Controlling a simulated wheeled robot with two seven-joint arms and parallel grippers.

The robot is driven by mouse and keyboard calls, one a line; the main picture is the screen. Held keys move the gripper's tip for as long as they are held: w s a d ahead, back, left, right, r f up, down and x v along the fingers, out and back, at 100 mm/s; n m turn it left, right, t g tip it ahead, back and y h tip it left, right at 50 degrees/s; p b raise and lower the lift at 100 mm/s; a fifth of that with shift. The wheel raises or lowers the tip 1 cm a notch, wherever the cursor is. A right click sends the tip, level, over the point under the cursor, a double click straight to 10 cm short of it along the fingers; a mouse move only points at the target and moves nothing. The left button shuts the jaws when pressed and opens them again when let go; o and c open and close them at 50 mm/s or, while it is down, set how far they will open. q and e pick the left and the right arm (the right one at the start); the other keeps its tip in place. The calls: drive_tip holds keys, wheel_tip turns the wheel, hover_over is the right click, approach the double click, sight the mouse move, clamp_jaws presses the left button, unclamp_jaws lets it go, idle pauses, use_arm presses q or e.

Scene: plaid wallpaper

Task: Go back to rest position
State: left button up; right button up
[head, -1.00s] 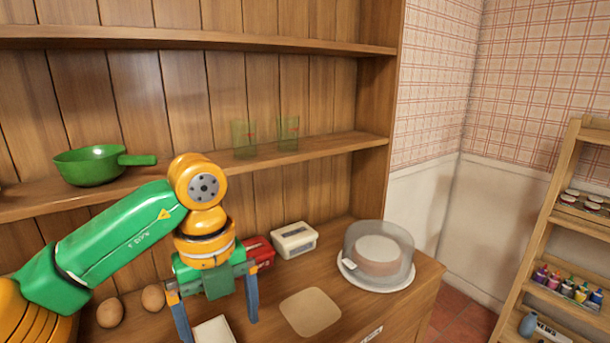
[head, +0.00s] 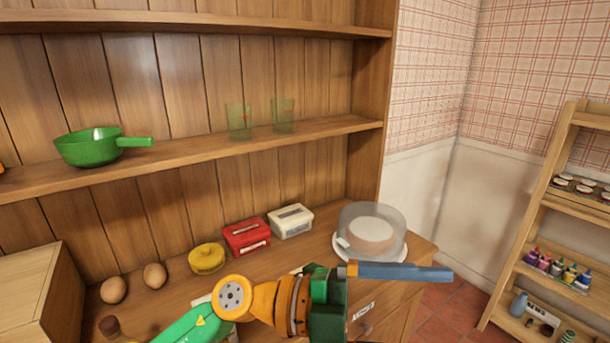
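My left arm comes in from the bottom left, and my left gripper (head: 440,273) points to the right in front of the cabinet counter. One blue finger shows side-on; the other finger is not distinguishable, so I cannot tell how far apart they are. No held thing is visible. The gripper is in front of the counter's right end, below the cake under a clear dome (head: 372,233). My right gripper is not in view.
On the counter are two eggs (head: 134,283), a yellow lidded pot (head: 206,258), a red box (head: 247,237) and a white box (head: 290,221). A green pan (head: 90,148) and two green glasses (head: 261,118) stand on the shelf above. A wooden rack (head: 560,220) stands at right.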

use_arm(q)
drive_tip(key=w+a+r+n+t+y, duration=0.1)
drive_tip(key=w+a+n+t, duration=0.45)
drive_tip(key=n+t, duration=0.45)
drive_tip(key=w+a+r+n+t, duration=0.1)
drive_tip(key=w+a+n+t, duration=0.4)
drive_tip(key=n+t, duration=0.5)
drive_tip(key=w+a+f+n+g+y, duration=0.1)
drive_tip(key=a+f+n+y, duration=0.6)
drive_tip(key=f, duration=0.3)
drive_tip(key=w+a+f+n+y, duration=0.1)
drive_tip(key=a+f+n+y, duration=0.45)
drive_tip(key=f+y, duration=0.45)
drive_tip(key=s+a+f+g, duration=0.3)
drive_tip(key=s+f+g, duration=0.3)
drive_tip(key=s+f, duration=0.4)
drive_tip(key=s+a+f+g, duration=0.3)
drive_tip(key=s+f+g, duration=0.3)
drive_tip(key=s, duration=0.5)
drive_tip(key=s+f+g+b, duration=0.1)
drive_tip(key=s+f+b, duration=0.1)
drive_tip(key=f, duration=1)
drive_tip(key=s+f+b, duration=0.2)
drive_tip(key=f, duration=1)
drive_tip(key=s+a+f+m+g+b, duration=0.1)
drive_tip(key=s+a+f+b, duration=0.1)
drive_tip(key=s+f, duration=0.9)
drive_tip(key=shift+s+a+f+y+b, duration=0.2)
drive_tip(key=shift+a+y+b, duration=0.1)
drive_tip(key=shift+b, duration=0.15)
